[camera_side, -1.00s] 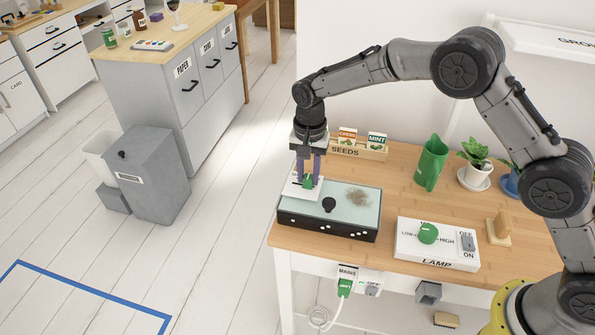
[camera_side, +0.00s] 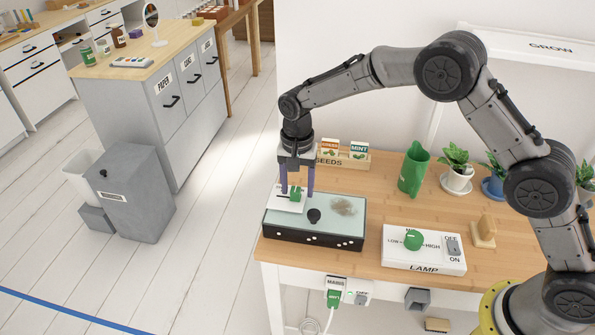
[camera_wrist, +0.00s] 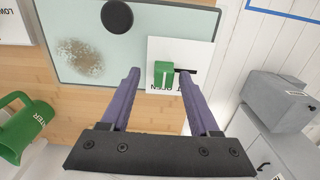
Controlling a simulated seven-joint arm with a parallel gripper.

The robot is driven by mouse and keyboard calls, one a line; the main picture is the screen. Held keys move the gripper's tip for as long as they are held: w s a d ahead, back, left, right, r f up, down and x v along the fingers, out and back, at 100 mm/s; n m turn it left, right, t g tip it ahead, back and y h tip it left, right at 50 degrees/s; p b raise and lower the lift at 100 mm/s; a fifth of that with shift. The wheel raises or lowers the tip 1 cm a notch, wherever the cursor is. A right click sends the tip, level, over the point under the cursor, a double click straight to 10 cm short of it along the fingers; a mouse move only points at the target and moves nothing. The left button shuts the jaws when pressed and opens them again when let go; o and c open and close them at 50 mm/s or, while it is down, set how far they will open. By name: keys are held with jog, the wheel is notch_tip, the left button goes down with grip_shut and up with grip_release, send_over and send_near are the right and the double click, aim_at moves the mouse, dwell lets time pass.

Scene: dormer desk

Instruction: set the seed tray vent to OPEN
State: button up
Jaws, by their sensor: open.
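The seed tray (camera_side: 335,228) is a black box with a pale glass lid near the desk's left edge. It also shows in the wrist view (camera_wrist: 100,40). A white vent plate (camera_side: 284,203) lies on its left end, with a green vent knob (camera_side: 296,194) on it. In the wrist view the knob (camera_wrist: 163,73) sits at one end of the visible dark slot, near lettering that includes OPEN. My gripper (camera_side: 297,195) is open, with its purple fingers on either side of the knob; gaps show in the wrist view (camera_wrist: 160,75). Part of the lettering is hidden.
A black lid knob (camera_side: 314,215) stands close right of the vent plate. The lamp box (camera_side: 424,258), green jug (camera_side: 414,168), seed box (camera_side: 350,158) and potted plants (camera_side: 456,170) stand farther right or behind. Bare desk lies between tray and jug.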

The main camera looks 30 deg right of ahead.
aim_at(298, 189)
notch_tip(298, 189, up, 14)
jog(key=shift+f, duration=0.2)
dwell(0.4)
